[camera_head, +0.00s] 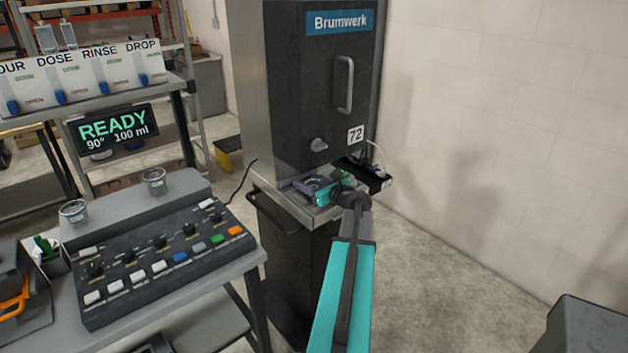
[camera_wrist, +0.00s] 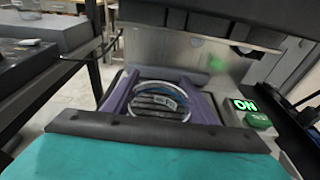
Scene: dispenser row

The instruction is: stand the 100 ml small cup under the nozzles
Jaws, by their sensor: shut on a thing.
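A clear small cup (camera_wrist: 160,98) with a blue mark sits between the purple fingers of my gripper (camera_wrist: 160,106) in the wrist view. My gripper is shut on it. In the head view my gripper (camera_head: 309,184) is low in the bay of the Brumwerk machine (camera_head: 318,95), just over its metal tray (camera_head: 317,215). The cup cannot be made out there. Dark nozzle-like parts (camera_wrist: 176,18) hang at the top of the wrist view, above and beyond the cup. I cannot tell whether the cup's base touches the tray.
A green ON light (camera_wrist: 245,105) shows right of my gripper. Two other cups, one (camera_head: 74,211) and another (camera_head: 154,180), stand on the grey ledge behind the control panel (camera_head: 150,262). A display (camera_head: 113,130) reads READY, 90°, 100 ml.

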